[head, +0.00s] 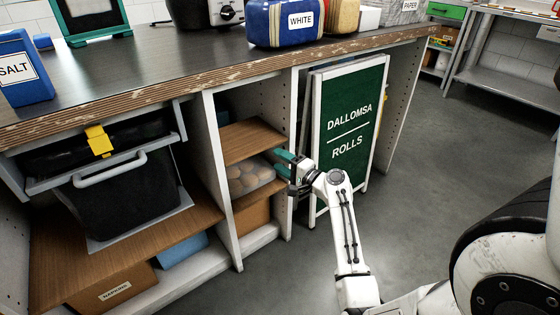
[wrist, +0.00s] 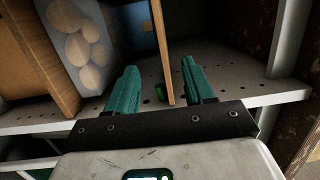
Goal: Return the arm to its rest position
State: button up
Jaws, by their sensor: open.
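My gripper (head: 284,163) is at the end of my outstretched white arm, beside the open shelf cubby under the counter. Its teal fingers also show in the wrist view (wrist: 158,88), spread apart. The edge of a wooden shelf board (wrist: 160,45) reaches down between the fingers in that picture; I cannot tell whether they touch it. The gripper appears empty. A clear container of round, light brown rolls (head: 247,178) sits on a shelf to the left of the gripper, and its side shows in the wrist view (wrist: 82,40).
A green sign board (head: 348,135) leans close to the right of my gripper. The cubby's upright panel (head: 288,105) and wooden shelf (head: 252,140) are close to it. A black bin (head: 120,200) hangs at the left. The grey floor (head: 425,190) on the right is open.

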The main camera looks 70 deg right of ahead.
dwell(0.5)
jog(key=w+a+f+n+g+y, duration=0.1)
jog(key=a+f+n+g+y, duration=0.35)
jog(key=a, duration=0.75)
jog(key=w+a+f+n+g+y, duration=0.1)
jog(key=a+f+n+y, duration=0.45)
jog(key=a, duration=0.55)
jog(key=s+a+f+n+g+h, duration=0.35)
jog(key=s+a+n+g, duration=0.6)
jog(key=s+a, duration=0.45)
jog(key=s+a+r+n+g, duration=0.1)
jog(key=s+a+r+n, duration=0.15)
jog(key=s, duration=0.25)
notch_tip(320, 180, up, 25)
jog(key=d+p, duration=0.1)
jog(key=p, duration=2.5)
jog(key=shift+w, duration=0.35)
